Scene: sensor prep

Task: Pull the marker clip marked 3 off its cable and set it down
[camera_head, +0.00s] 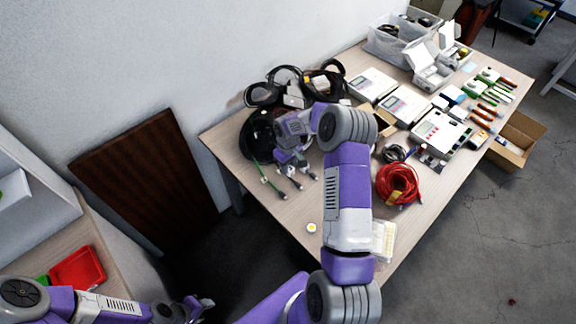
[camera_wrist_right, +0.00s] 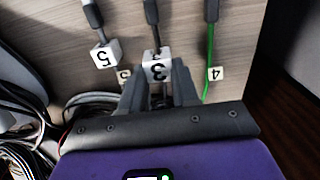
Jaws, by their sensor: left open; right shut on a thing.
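The marker clip marked 3 (camera_wrist_right: 157,70) is a white block on a dark cable (camera_wrist_right: 152,14), seen in the right wrist view. My right gripper (camera_wrist_right: 158,88) is shut on it, with a finger at each side. In the head view my right gripper (camera_head: 284,160) is over the table's left part, among the cable ends, and the clip is too small to make out. My left gripper (camera_head: 204,304) is open and empty at the bottom of the head view, away from the table.
Clips marked 5 (camera_wrist_right: 104,56) and 4 (camera_wrist_right: 216,73) are close on both sides, the 4 on a green cable. Coiled black cables (camera_head: 300,85) lie behind. A red cable coil (camera_head: 398,183) and grey devices (camera_head: 440,132) lie right. The table's front-left part (camera_head: 290,215) is mostly bare.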

